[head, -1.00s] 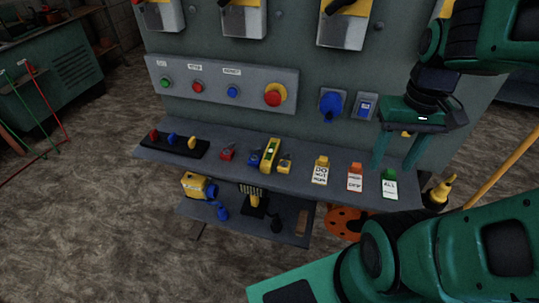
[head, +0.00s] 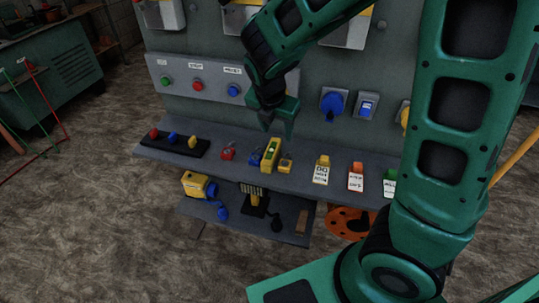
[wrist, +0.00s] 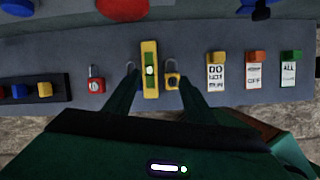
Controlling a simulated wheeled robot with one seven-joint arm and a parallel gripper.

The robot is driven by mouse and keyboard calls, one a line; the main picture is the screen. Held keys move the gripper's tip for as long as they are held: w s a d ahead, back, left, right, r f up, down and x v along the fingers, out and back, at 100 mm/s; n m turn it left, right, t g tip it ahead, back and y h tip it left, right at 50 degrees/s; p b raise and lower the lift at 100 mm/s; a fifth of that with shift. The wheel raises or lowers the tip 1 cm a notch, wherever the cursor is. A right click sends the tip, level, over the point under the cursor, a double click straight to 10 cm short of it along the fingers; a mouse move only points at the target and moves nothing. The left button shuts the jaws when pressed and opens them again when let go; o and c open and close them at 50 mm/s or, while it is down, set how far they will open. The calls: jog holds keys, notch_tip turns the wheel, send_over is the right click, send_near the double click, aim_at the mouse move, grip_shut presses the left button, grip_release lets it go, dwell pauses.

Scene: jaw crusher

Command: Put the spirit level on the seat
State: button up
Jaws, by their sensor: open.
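The yellow spirit level (head: 271,155) with a green vial lies on the upper shelf of the grey panel. It also shows in the wrist view (wrist: 149,88), lengthwise between my fingers. My gripper (head: 277,125) is open and empty, pointing down just above the level in the head view. In the wrist view my gripper's fingers (wrist: 158,76) flank the level and a yellow padlock (wrist: 173,81), with no clear contact. I cannot make out a seat in these frames.
A blue padlock (head: 256,157) sits close left of the level, a yellow padlock close right. A red padlock (head: 228,152) is farther left. Several tags (head: 321,171) stand right. A black strip (head: 175,143) with coloured knobs lies left. A lower shelf (head: 292,226) holds more items.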

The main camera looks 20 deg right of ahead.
aim_at(272, 148)
jog(key=f, duration=0.1)
jog(key=w+a+f+n, duration=0.1)
jog(key=f, duration=0.1)
jog(key=w+f+n, duration=0.1)
jog(key=shift+w+a+f, duration=0.2)
jog(key=shift+w+f, duration=0.05)
jog(key=shift+f, duration=0.15)
jog(key=shift+x, duration=3.2)
jog(key=shift+w+d+f, duration=0.1)
jog(key=shift+w+d, duration=0.05)
jog(key=shift+d, duration=0.05)
grip_shut()
